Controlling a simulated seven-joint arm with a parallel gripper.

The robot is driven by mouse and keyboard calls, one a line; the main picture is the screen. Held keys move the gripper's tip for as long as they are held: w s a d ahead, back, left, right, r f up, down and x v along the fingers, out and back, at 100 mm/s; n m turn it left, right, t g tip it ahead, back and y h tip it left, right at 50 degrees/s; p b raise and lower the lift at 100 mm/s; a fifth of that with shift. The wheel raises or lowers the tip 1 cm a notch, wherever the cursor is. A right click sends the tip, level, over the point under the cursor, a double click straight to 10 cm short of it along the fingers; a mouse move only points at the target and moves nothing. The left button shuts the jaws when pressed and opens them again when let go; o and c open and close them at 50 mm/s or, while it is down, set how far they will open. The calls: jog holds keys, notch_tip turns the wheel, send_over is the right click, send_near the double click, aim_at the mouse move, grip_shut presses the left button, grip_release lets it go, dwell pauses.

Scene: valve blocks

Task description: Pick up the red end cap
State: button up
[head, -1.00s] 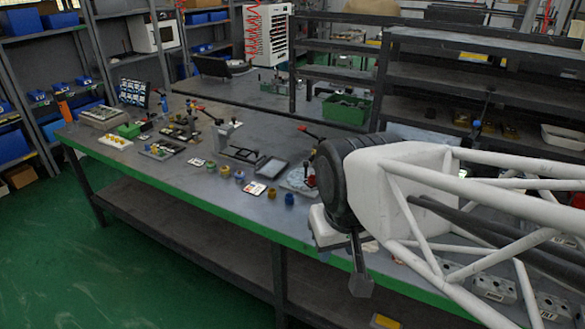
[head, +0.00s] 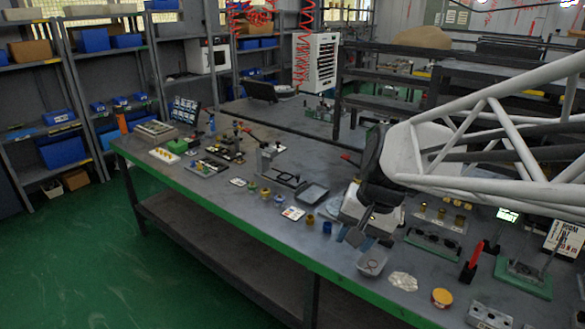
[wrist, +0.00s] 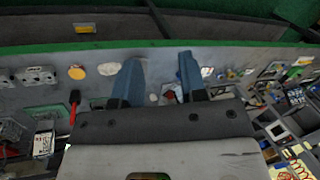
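I cannot make out a red end cap with certainty in either view. Several small round caps stand along the front of the bench: a yellow one (head: 265,194), a dark gold one (head: 310,220) and a blue one (head: 326,228). My gripper (head: 355,234) is above the bench to the right of the blue cap, pointing down. In the wrist view its two blue-grey fingers (wrist: 158,82) are spread apart, with no held object visible between them. My gripper body hides part of the bench behind it.
A clear container (head: 372,263) is close to my gripper. To its right are a white flat piece (head: 403,281), an orange-yellow round tub (head: 441,297) and an upright red-handled tool (head: 472,262). Fixtures crowd the bench's far left. The green front edge (head: 250,238) borders open floor.

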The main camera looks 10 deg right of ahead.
jog(key=w+d+f+m+y, duration=0.2)
jog(key=w+m, duration=0.1)
jog(key=w, duration=0.4)
jog(key=w+d+f+m+t+y, duration=0.1)
jog(key=w+d+m+y, duration=0.15)
jog(key=w, duration=0.55)
jog(key=w+d+f+m+y, duration=0.1)
jog(key=w+d+f+m, duration=0.1)
jog(key=w+m, duration=0.35)
jog(key=w+d+f+m+t+y, duration=0.1)
jog(key=w+d+f+m+t, duration=0.2)
jog(key=w+d+f, duration=0.3)
jog(key=w+d+f+m+t+y, duration=0.1)
jog(key=w+d+f+m+t, duration=0.1)
jog(key=w+d+f+m, duration=0.4)
jog(key=w+d, duration=0.5)
jog(key=w, duration=0.3)
jog(key=shift+d+f+t, duration=0.2)
jog(key=shift+d+t, duration=0.05)
jog(key=shift+t, duration=0.15)
jog(key=shift+y, duration=0.25)
notch_tip(320, 180, down, 8)
jog(key=shift+f, duration=0.15)
jog(key=shift+w+a+f, duration=0.1)
jog(key=shift+w+a, duration=0.25)
jog(key=shift+a, duration=0.15)
jog(key=shift+w+a+f, duration=0.25)
jog(key=shift+w+a, duration=0.1)
jog(key=shift+a, duration=0.1)
